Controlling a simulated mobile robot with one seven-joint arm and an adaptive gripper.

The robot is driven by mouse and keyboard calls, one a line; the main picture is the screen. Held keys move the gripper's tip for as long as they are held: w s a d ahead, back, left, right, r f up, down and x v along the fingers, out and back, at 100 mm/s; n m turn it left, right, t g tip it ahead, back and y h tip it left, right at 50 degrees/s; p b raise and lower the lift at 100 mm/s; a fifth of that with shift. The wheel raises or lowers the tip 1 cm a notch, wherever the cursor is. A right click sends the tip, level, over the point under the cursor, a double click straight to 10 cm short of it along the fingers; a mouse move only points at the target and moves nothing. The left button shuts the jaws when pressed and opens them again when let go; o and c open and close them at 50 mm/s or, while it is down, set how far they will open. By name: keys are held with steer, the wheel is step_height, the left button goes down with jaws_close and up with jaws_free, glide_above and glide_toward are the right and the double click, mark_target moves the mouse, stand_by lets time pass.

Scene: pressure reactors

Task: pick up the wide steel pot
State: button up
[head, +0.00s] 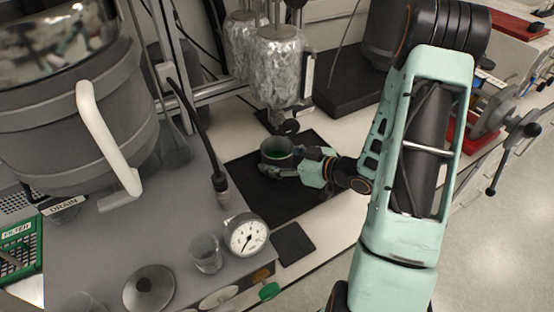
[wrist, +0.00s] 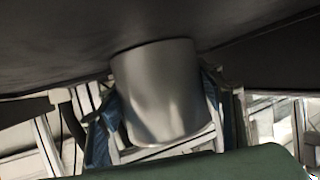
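The wide steel pot (head: 276,165) stands upright on a black mat (head: 250,198), with something green inside. My gripper (head: 287,163) reaches it from the right, low and close to the mat. One finger shows along the front of the pot; the far finger is mostly hidden. Whether the fingers press on the pot does not show.
A foil-wrapped vessel (head: 280,65) hangs just behind the pot. A grey bench unit at left carries a pressure gauge (head: 247,236), a glass beaker (head: 207,253) and a large reactor with a white handle (head: 108,137). A black cable (head: 205,135) hangs left of the mat.

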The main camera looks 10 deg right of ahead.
steer(key=c, duration=0.8)
steer(key=shift+c, duration=0.7)
steer(key=shift+r, duration=0.15)
